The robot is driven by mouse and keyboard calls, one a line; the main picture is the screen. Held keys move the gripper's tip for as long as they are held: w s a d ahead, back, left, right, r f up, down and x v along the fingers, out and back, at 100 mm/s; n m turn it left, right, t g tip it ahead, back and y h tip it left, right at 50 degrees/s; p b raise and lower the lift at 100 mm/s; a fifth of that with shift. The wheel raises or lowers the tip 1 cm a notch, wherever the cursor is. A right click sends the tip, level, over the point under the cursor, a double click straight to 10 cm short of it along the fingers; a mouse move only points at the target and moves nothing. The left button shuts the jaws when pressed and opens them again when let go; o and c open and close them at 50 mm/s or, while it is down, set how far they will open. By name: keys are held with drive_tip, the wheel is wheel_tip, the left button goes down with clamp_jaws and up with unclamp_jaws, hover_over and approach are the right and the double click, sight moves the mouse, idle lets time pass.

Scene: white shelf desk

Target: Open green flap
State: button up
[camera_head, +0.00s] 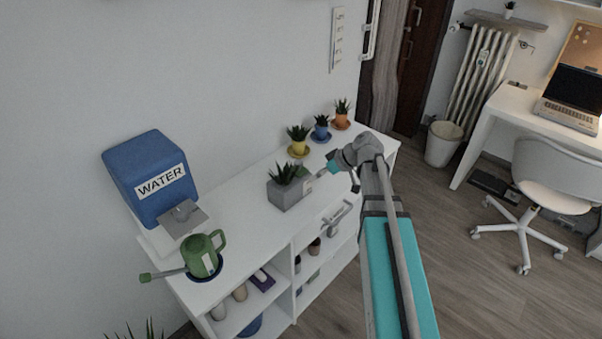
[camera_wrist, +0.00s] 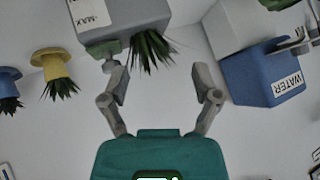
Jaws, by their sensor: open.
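A grey rectangular planter (camera_head: 290,194) with a spiky plant stands on the white shelf top. In the wrist view the planter (camera_wrist: 125,18) is at the top, upside down, with a white label partly readable. A small green piece (camera_wrist: 101,49), which looks like the flap, sits at the planter's edge beside my left finger; I cannot tell whether they touch. In the head view a small green patch (camera_head: 303,171) shows at the planter's right end. My gripper (camera_wrist: 158,70) is open, its fingers spread; in the head view my gripper (camera_head: 328,170) is just right of the planter.
Small yellow (camera_head: 298,150), blue (camera_head: 321,133) and orange (camera_head: 341,122) pots stand behind the planter along the wall. A blue water tank (camera_head: 150,178) and a green watering can (camera_head: 203,256) stand at the left. The shelf top between can and planter is clear.

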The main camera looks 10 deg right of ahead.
sight(299, 162)
drive_tip(key=w+d+n+t+y+b, duration=0.3)
drive_tip(key=w+d+b, duration=0.1)
drive_tip(key=w+d, duration=0.2)
drive_tip(key=shift+w+d, duration=0.25)
drive_tip(key=shift+d, duration=0.3)
drive_tip(key=shift+w+a, duration=0.1)
drive_tip(key=shift+a, duration=0.05)
drive_tip(key=b+x, duration=0.5)
drive_tip(key=x, duration=0.8)
drive_tip(key=shift+w+a, duration=0.2)
drive_tip(key=shift+a, duration=0.05)
